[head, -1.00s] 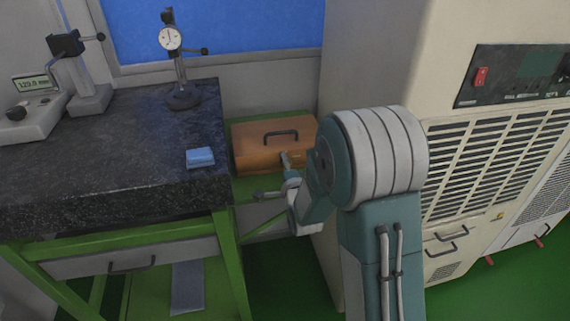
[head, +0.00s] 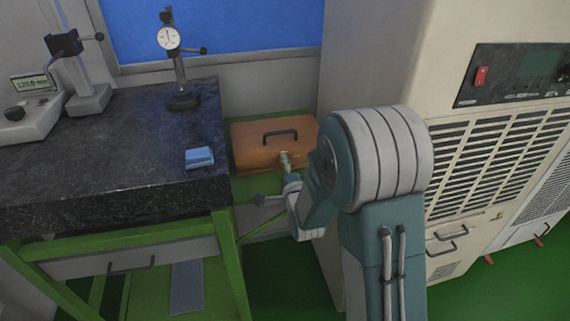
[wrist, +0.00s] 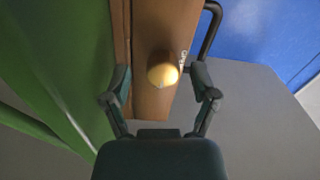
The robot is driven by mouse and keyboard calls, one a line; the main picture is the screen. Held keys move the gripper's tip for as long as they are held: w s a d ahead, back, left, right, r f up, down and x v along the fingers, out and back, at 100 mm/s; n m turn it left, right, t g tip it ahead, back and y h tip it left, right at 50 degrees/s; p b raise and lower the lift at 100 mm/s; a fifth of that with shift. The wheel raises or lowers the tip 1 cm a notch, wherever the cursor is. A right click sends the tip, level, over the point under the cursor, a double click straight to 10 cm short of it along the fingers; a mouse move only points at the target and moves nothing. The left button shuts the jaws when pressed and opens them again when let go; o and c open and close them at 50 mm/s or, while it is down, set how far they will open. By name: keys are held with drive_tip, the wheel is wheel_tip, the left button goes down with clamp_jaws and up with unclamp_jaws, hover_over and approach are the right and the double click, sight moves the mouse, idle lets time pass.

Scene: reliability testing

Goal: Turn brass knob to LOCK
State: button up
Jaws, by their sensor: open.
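The round brass knob (wrist: 162,75) sits on the front of the orange-brown wooden case in the wrist view. White lettering (wrist: 183,60) is beside it, too small to read for sure. My gripper (wrist: 160,82) is open, with one finger on each side of the knob and gaps showing between. I cannot tell how deep the fingers reach around it. In the head view the case (head: 250,142) stands between the bench and the cabinet, and my wrist is at its front. The knob cannot be made out there.
A dark stone-topped bench (head: 110,140) on a green frame is left of my arm, holding a blue block (head: 199,157) and a dial gauge stand (head: 181,95). A large cream cabinet (head: 380,60) stands close on the right. The case has a dark handle (head: 281,136).

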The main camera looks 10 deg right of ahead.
drive_tip(key=s, duration=0.6)
idle(0.3)
drive_tip(key=s+r+n+g, duration=0.3)
drive_tip(key=s+n+g, duration=0.1)
drive_tip(key=s, duration=0.5)
drive_tip(key=s+r+n+g, duration=0.4)
drive_tip(key=s+n, duration=0.2)
drive_tip(key=s, duration=0.3)
drive_tip(key=s+r+n+g, duration=0.3)
drive_tip(key=s+n, duration=0.3)
drive_tip(key=s, duration=0.2)
drive_tip(key=shift+s+r+g, duration=0.4)
drive_tip(key=shift+g, duration=0.3)
